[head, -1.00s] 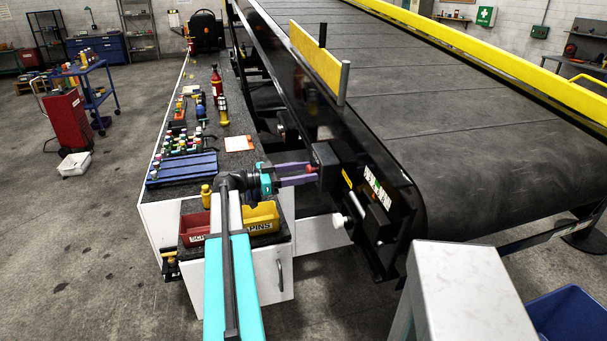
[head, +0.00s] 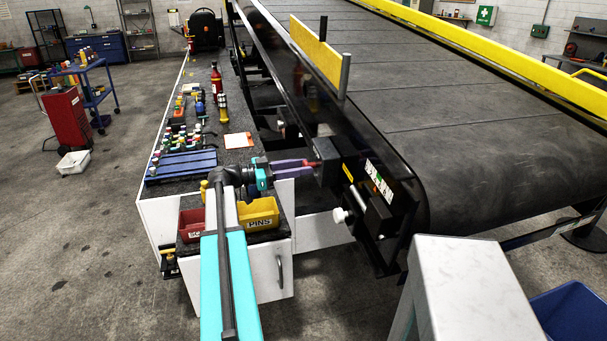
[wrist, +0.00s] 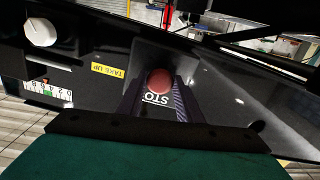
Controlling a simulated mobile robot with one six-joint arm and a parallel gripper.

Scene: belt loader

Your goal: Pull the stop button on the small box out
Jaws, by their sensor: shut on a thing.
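The red stop button (wrist: 159,82) is round and sits on the dark face of the small box, above white STOP lettering partly covered by my gripper. In the head view the small black box (head: 327,161) is fixed to the near end of the loader's side. My gripper (head: 314,163) reaches it from the left, with its purple fingers shut on the button. In the wrist view the fingers (wrist: 159,92) stand on either side of the button. How far out the button stands is hard to tell.
A yellow TAKE UP label (wrist: 108,70) and a white knob (wrist: 40,32) are beside the button. Left of the loader is a bench with a blue rack (head: 181,167), a yellow PINS bin (head: 259,213) and a red bin (head: 191,226). A red bottle (head: 216,80) stands farther back.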

